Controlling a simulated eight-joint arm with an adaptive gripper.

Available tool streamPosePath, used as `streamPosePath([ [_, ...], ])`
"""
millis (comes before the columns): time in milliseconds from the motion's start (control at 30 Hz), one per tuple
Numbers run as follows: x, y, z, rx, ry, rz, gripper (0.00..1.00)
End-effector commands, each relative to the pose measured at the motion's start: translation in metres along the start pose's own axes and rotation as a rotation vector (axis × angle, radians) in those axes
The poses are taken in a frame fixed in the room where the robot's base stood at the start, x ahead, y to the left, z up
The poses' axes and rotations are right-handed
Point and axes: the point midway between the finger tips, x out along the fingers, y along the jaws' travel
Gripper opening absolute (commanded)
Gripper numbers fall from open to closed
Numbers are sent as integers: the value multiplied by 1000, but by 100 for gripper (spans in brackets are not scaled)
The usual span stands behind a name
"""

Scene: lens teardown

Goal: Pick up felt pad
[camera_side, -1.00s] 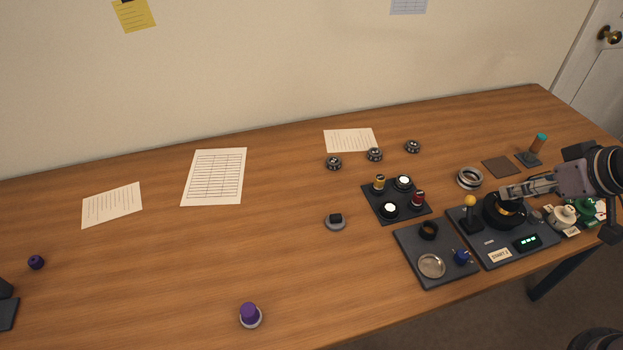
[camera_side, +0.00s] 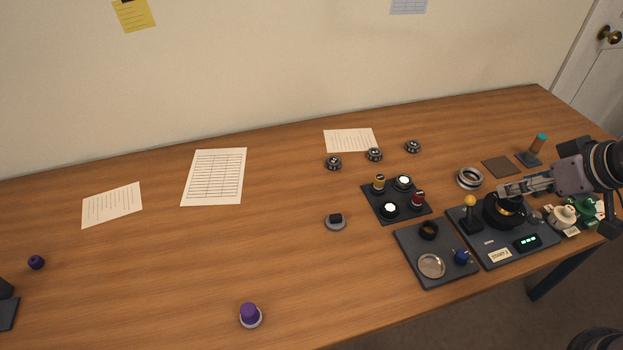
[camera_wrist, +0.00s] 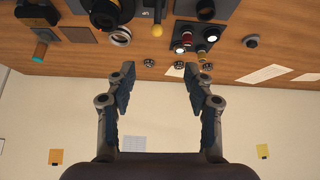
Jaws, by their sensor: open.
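A flat brown square (camera_side: 500,167), which looks like the felt pad, lies on the table at the right. It also shows in the wrist view (camera_wrist: 77,35), at the upper left. My gripper (camera_side: 502,191) is in front of it in the side view, over the black round holder (camera_side: 491,212) on a dark panel, apart from the square. In the wrist view my gripper (camera_wrist: 159,72) has its two fingers spread wide with nothing between them.
A silver ring (camera_side: 470,179) and a teal-topped orange cylinder (camera_side: 538,144) on a dark base flank the square. A yellow-topped joystick (camera_side: 470,213), white and green pots (camera_side: 561,216) and a four-part dark tray (camera_side: 397,212) stand nearby.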

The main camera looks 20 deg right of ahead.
Motion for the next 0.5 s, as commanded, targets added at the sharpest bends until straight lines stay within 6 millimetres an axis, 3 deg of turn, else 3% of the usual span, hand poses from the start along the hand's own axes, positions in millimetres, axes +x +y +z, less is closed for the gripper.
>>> streamPosePath([
  [267, 1, -63, -56, -434, -88, -113, 53],
  [500, 12, -141, -94, -877, -152, -236, 53],
])
